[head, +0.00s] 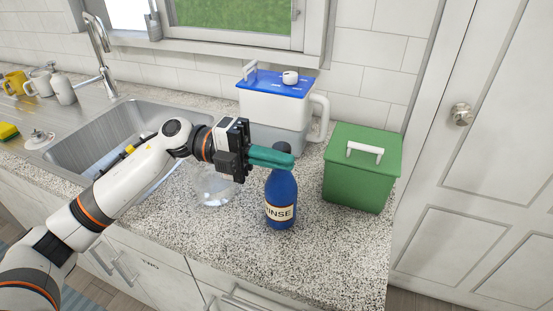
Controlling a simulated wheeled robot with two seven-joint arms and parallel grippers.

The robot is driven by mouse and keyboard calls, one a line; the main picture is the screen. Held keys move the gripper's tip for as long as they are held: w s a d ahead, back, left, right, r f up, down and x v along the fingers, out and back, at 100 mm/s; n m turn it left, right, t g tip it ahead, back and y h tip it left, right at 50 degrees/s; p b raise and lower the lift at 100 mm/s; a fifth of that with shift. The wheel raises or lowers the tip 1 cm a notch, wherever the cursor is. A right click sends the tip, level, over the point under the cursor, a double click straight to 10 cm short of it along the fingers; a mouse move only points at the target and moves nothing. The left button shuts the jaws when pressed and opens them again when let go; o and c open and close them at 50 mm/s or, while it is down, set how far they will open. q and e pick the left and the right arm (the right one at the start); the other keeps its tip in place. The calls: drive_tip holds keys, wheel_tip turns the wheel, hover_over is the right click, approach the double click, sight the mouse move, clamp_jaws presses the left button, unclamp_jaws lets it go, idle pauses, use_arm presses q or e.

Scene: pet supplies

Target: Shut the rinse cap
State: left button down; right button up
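The blue rinse bottle (281,203) stands upright on the counter, with a cream label reading "INSE" in view. Its dark rounded cap (282,147) shows just above and behind my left fingers, which hide the bottle's neck and the lower cap. I cannot tell how far the cap stands open. My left gripper (290,161) has teal fingers lying together, pointing right across the bottle top. They look shut, with nothing seen between them; whether they touch the cap is unclear. My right gripper is not in view.
A green lidded box (362,171) stands right of the bottle. A white and grey container with a blue lid (276,84) stands behind. A clear round bowl (212,184) sits left, under my gripper. The sink (130,138) is further left. The counter in front is clear.

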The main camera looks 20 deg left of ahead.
use_arm(q)
drive_tip(key=c, duration=1.6)
unclamp_jaws()
drive_tip(key=a+b, duration=0.3)
drive_tip(key=a, duration=0.9)
